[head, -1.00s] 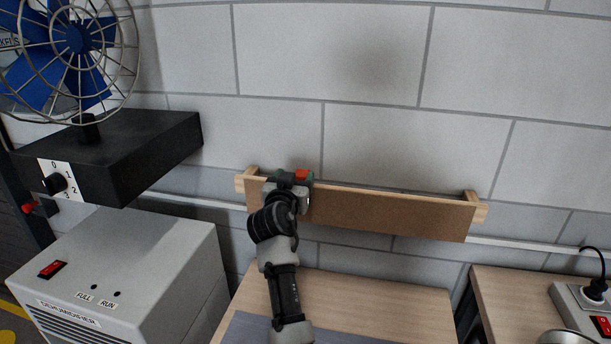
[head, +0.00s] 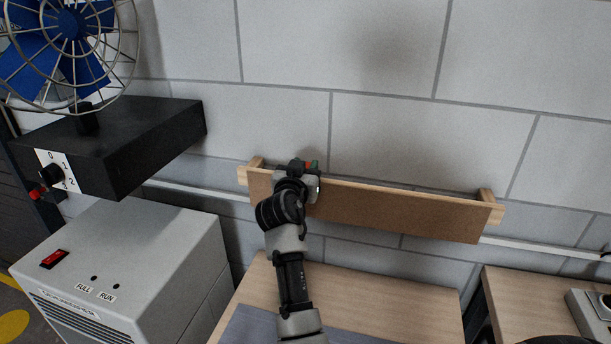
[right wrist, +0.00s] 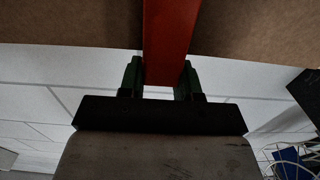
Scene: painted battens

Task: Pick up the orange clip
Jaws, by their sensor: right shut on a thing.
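The orange clip (head: 308,165) shows as a small red-orange patch at the top edge of the brown board, near its left end. In the right wrist view the clip (right wrist: 168,40) is a long red-orange bar between two green fingertips. My right gripper (right wrist: 160,80) is shut on it, with a finger against each side. In the head view the right gripper (head: 305,168) is at the board's upper edge and hides most of the clip. I cannot tell whether the clip still touches the board. My left gripper is not in view.
The brown board (head: 400,212) has wooden end pieces and stands against the block wall. A wooden table (head: 380,290) is below it. A grey dehumidifier (head: 130,250) and a fan (head: 75,25) on a black box (head: 150,135) are at left. Another table (head: 535,300) is at right.

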